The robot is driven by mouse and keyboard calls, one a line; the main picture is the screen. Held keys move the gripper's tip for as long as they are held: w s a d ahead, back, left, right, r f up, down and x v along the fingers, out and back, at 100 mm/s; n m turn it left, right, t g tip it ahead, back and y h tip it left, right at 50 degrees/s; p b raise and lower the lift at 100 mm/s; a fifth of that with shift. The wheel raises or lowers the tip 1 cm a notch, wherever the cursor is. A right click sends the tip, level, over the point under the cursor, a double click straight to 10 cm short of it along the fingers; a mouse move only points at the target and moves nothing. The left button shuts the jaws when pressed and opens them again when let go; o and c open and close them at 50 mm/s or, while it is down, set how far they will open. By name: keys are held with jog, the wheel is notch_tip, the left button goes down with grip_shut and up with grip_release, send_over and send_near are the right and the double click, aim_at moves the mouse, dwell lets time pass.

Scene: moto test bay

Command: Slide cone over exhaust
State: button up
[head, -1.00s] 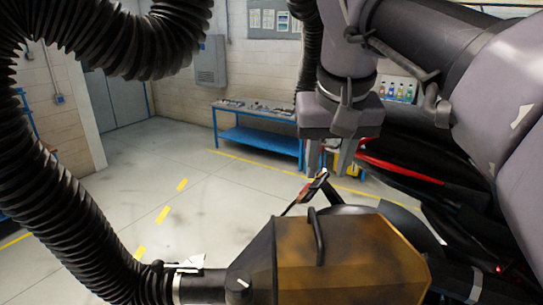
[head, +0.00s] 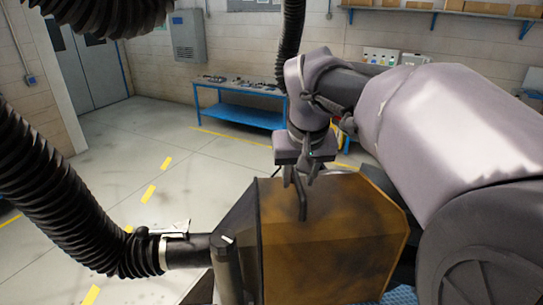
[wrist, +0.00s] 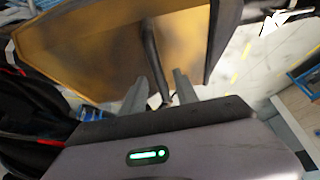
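The cone (head: 335,245) is a brown-orange, box-like hood with a dark handle (head: 301,197) on its top and a black hose at its left end. My gripper (head: 299,178) is over the handle. The wrist view shows the cone (wrist: 90,45), and the handle (wrist: 151,55) runs down between my two fingers (wrist: 160,82). The fingers stand apart, with gaps seen beside the handle, so the gripper looks open. I cannot make out the exhaust; black and red motorcycle parts (wrist: 28,141) show at the wrist view's left.
A thick black corrugated hose (head: 70,190) loops along the left and joins the cone through a clamped pipe (head: 185,250). A blue workbench (head: 243,112) stands by the back wall. The floor between, with yellow dashes, is clear. A grey wall cabinet (head: 187,37) hangs behind.

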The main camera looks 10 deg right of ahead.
jog(key=shift+s+r, duration=0.1)
jog(key=shift+s, duration=0.05)
grip_shut()
dwell(1.2)
